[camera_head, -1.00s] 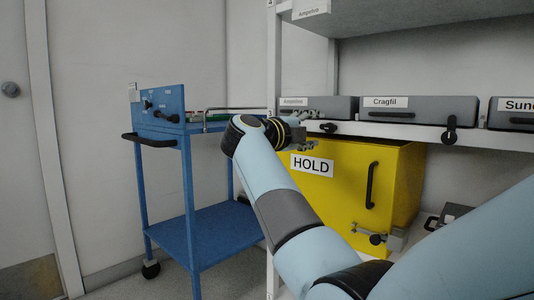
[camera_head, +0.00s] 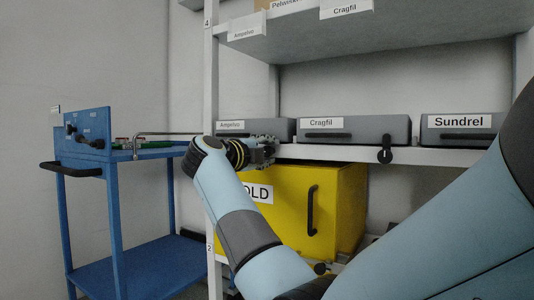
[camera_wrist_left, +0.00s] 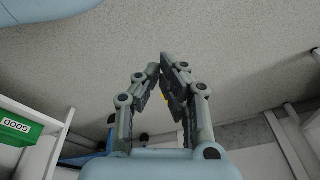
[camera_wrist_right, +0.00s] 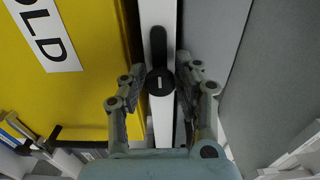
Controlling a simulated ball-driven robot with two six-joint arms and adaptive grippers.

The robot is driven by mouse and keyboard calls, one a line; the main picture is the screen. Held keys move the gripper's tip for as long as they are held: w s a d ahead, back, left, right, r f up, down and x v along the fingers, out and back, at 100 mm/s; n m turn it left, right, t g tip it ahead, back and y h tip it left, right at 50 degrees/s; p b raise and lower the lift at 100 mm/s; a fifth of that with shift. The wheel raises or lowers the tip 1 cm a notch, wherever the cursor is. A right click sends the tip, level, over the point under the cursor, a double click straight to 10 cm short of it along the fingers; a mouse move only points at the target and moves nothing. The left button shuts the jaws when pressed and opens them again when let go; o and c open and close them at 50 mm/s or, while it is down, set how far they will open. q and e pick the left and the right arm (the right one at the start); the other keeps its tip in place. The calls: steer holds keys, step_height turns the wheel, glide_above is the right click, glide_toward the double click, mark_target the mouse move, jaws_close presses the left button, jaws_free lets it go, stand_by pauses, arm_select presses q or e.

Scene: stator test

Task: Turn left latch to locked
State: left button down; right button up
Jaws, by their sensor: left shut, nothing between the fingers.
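The left latch, with a black round hub (camera_wrist_right: 160,82) and a lever, sits on the white shelf edge in the right wrist view. Its lever lies along the edge. My right gripper (camera_wrist_right: 161,64) is open, with one finger on each side of the latch; contact cannot be told. In the head view my right gripper (camera_head: 264,151) is at the shelf edge below the Ampelvo box and hides this latch. Another black latch (camera_head: 386,150) further right hangs down. My left gripper (camera_wrist_left: 159,67) shows only in its wrist view, shut and empty above the floor.
A yellow HOLD box (camera_head: 343,205) is below the shelf edge (camera_head: 340,151). Grey boxes labelled Ampelvo (camera_head: 273,129), Cragfil (camera_head: 390,129) and Sundrel (camera_head: 470,137) stand on the shelf. A blue cart (camera_head: 105,157) is at left. A green GOOD bin (camera_wrist_left: 18,128) shows in the left wrist view.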

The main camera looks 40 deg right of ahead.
jaws_close()
